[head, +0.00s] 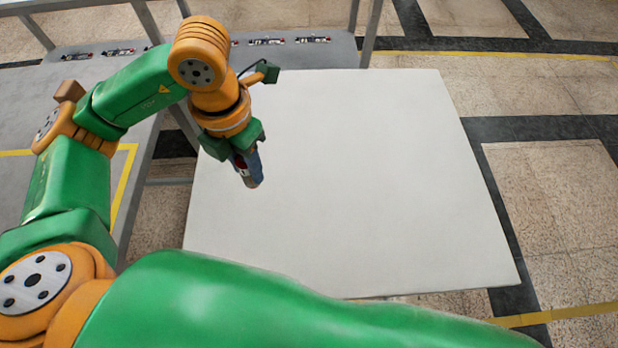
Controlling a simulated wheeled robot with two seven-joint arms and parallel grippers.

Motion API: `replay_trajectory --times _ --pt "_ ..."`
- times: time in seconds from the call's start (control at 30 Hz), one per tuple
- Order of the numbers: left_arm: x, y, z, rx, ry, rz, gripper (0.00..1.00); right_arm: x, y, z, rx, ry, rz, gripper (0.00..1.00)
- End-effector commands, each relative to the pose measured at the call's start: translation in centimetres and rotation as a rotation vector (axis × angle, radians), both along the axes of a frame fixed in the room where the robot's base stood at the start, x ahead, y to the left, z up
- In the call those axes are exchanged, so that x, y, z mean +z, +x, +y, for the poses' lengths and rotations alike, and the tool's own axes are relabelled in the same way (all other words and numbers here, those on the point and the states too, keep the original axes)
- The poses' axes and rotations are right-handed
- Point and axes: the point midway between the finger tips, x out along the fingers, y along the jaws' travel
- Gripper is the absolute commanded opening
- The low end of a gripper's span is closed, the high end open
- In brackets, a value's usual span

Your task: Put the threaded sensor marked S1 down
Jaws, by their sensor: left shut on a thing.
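My left gripper (249,170) points down over the left part of a white tabletop (370,170). It is shut on a small, mostly covered thing, which I take to be the threaded sensor; a bit of dark and red shows between the fingers. Its S1 mark cannot be read at this size. I cannot tell from this one view how high the fingertips are above the white top. My right gripper is not in view.
A grey table (60,90) with yellow lines stands at the left, with several small devices in a row along its far edge, one of them a small device (312,39) at the row's right end. The white top is otherwise bare. Tiled floor lies to the right.

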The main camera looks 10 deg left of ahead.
Motion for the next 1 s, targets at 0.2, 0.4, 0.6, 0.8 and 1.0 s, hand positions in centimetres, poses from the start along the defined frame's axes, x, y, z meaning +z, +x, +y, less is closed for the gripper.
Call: replay_trajectory --times 0.2,0.4,0.6,0.8,1.0 --pt "-4.4 0.9 -5.4 -0.002 0.000 0.006 0.00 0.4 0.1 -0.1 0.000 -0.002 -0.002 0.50" --pt "-7.0 1.3 -7.5 -0.001 0.000 0.003 0.00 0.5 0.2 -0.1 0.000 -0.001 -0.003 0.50" --pt "-10.1 1.4 -7.6 0.000 0.002 0.002 0.00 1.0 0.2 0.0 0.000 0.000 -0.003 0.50" --pt "-10.2 1.4 -7.6 -0.001 0.001 -0.001 0.00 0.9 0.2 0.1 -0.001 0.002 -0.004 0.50" --pt "-10.5 1.4 -7.6 -0.001 0.001 0.000 0.53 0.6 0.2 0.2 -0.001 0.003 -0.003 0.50"
